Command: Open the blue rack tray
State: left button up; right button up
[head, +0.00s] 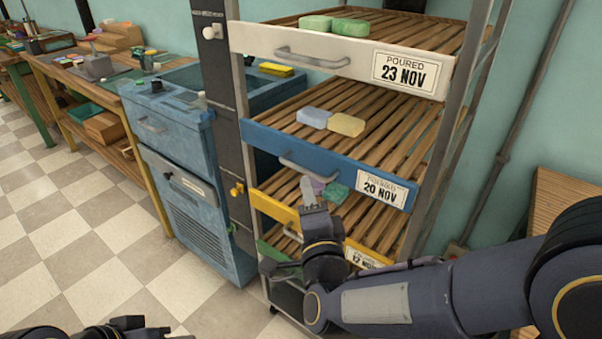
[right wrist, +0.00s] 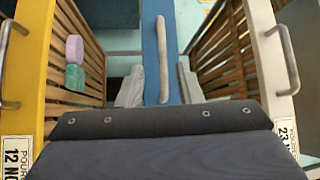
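The blue rack tray (head: 270,137) is in the rack, its front level with the trays above and below. It bears a "20 NOV" label and a metal bar handle (head: 315,168). My right gripper (head: 308,188) is just in front of and slightly below this handle. In the right wrist view, its two fingers (right wrist: 160,88) are apart, with the blue front and handle (right wrist: 162,60) showing between them. I cannot tell whether they touch it. My left gripper (head: 150,328) shows only partly at the bottom left edge; its fingers are unclear.
The white tray (head: 262,40) labelled "23 NOV" is above; the yellow tray (head: 270,206) and a green tray (head: 272,256) are below. Soap bars (head: 330,121) lie on the blue tray's slats. A blue cabinet (head: 178,130) stands left of the rack. The checkered floor (head: 70,240) is clear.

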aim_at(302, 167)
jog(key=p+x, duration=0.1)
jog(key=x, duration=0.6)
jog(key=shift+w+r, duration=0.15)
jog(key=shift+w, duration=0.1)
grip_shut()
